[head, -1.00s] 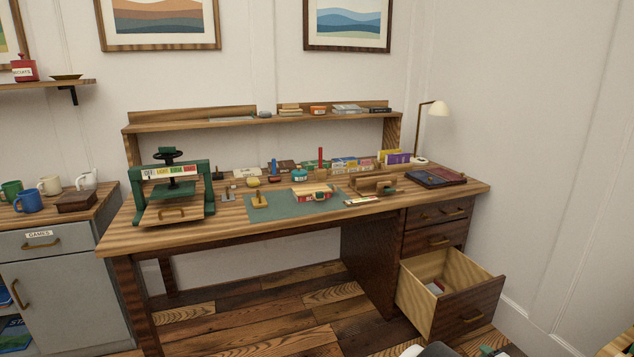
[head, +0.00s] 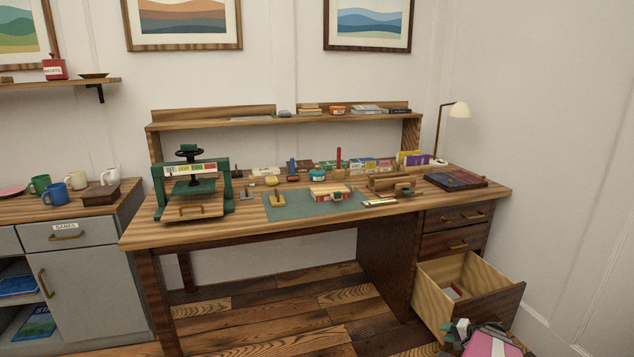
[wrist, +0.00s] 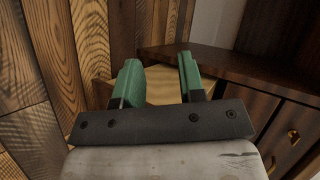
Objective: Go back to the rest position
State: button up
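My gripper (wrist: 160,82) shows in the wrist view with its two green fingers apart and nothing between them. Beyond the fingers are the light wood of the open drawer and dark desk wood. In the head view, part of my arm shows at the bottom right, in front of the open bottom drawer (head: 434,302). A small pale and red item (head: 454,291) lies inside that drawer.
The wooden desk (head: 245,227) carries a green press (head: 192,186), a green mat (head: 285,210) and several small items. A grey cabinet (head: 95,290) stands to the left. The open drawer juts out at the right. Floor before the desk (head: 270,315) is clear.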

jog(key=s+a+r+n+g+h, duration=0.2)
jog(key=a+r, duration=0.4)
jog(key=a, duration=0.4)
jog(key=s+a+r+n+g+h, duration=0.3)
jog(key=a+r, duration=0.4)
jog(key=a, duration=0.4)
jog(key=s+a+r+n+g+h, duration=0.3)
jog(key=a+r, duration=0.4)
jog(key=a, duration=0.3)
jog(key=shift+a+n, duration=0.3)
jog(key=shift+n, duration=0.1)
